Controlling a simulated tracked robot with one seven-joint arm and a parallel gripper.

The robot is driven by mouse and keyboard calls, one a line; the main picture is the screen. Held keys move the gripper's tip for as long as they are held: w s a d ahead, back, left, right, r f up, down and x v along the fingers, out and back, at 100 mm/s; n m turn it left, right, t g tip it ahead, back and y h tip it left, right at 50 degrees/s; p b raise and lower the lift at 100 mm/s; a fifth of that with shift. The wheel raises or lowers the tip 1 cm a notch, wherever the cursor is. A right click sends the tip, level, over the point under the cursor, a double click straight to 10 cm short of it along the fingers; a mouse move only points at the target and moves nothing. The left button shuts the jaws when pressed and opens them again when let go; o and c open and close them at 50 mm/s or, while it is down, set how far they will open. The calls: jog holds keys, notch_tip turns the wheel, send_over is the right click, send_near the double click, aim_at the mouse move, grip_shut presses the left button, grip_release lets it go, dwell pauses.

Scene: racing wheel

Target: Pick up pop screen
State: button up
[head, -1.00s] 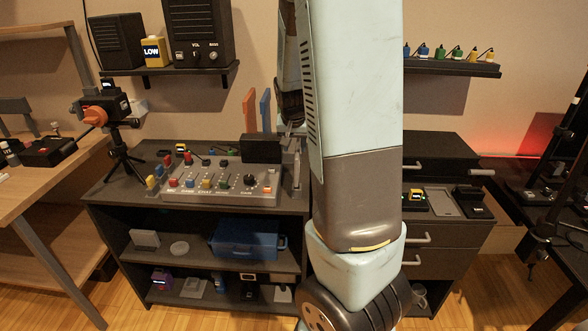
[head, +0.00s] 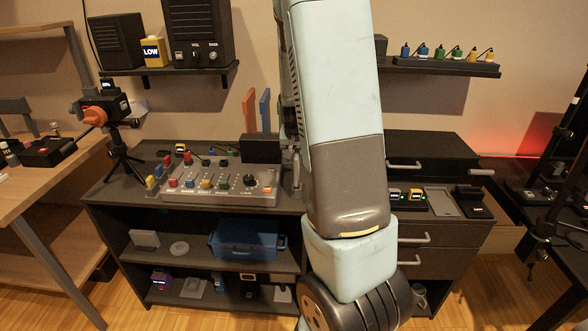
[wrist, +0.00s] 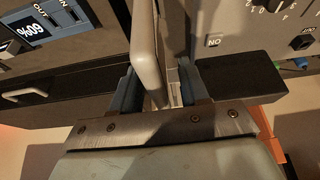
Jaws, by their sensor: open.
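In the wrist view, which looks upside down, the two blue-grey fingers of my gripper (wrist: 161,88) stand apart, open. A pale grey, thin upright piece with a rounded edge, seen edge-on and probably the pop screen (wrist: 147,58), lies between them. It is nearer the left finger; I cannot tell whether they touch. Its far end runs out of the picture. In the head view, my arm hides most of the area around the gripper, and I cannot make out the pop screen for sure.
A mixer panel (head: 222,190) with coloured knobs sits on the dark cabinet top (head: 115,190). A dark holder (head: 260,150) with orange and blue upright pieces stands behind it. A camera on a tripod (head: 122,160) stands left. Drawers (head: 440,236) are at right.

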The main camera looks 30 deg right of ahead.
jog(key=shift+f, duration=0.25)
dwell(0.4)
grip_shut()
dwell(0.4)
